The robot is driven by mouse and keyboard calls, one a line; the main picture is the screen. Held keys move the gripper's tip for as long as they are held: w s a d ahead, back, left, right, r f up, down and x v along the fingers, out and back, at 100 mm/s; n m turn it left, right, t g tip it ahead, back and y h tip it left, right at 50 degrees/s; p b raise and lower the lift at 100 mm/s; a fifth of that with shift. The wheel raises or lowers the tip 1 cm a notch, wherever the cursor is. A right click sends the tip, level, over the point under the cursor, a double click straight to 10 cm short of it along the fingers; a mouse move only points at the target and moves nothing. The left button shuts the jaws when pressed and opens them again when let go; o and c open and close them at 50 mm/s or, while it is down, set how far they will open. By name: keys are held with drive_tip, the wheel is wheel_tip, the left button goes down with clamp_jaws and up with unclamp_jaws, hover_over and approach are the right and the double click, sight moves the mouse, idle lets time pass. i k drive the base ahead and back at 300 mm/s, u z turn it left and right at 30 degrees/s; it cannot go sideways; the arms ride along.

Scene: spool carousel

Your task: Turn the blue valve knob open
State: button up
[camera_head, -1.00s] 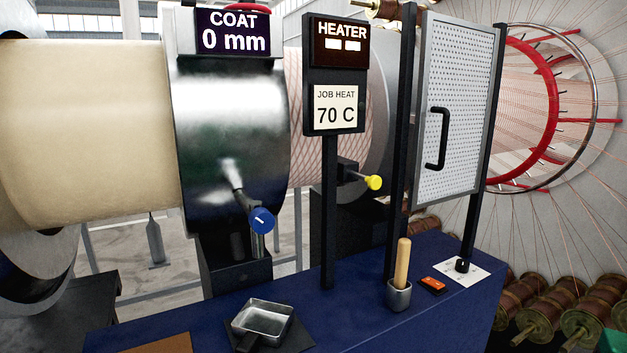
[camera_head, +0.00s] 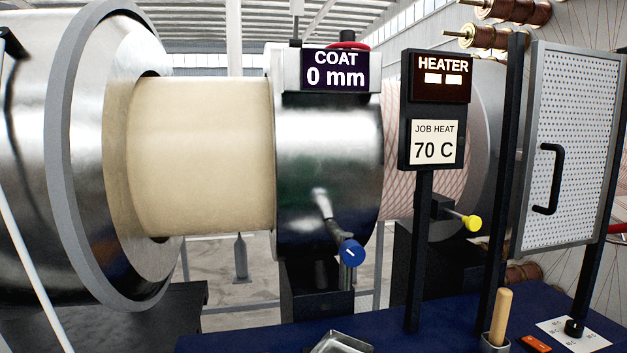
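The blue valve knob (camera_head: 351,253) is a round disc with a short white mark on its face. It sits on the end of a stem that comes out of the dark, shiny coating drum (camera_head: 328,150). The mark is tilted, and I cannot tell from it how far the valve is turned. The coat display (camera_head: 335,70) above the drum reads "COAT 0 mm". My gripper is not in view.
A yellow knob (camera_head: 472,223) stands right of the heater post (camera_head: 419,260); its sign reads "JOB HEAT 70 C". A perforated panel (camera_head: 575,150) with a black handle is at right. On the blue bench (camera_head: 255,340) are a metal pan (camera_head: 342,344) and a wooden handle (camera_head: 500,315).

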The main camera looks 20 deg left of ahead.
sight(353, 253)
drive_tip(key=u, duration=0.9)
drive_tip(key=k, duration=1.35)
drive_tip(key=z, duration=0.4)
drive_tip(key=i, duration=1)
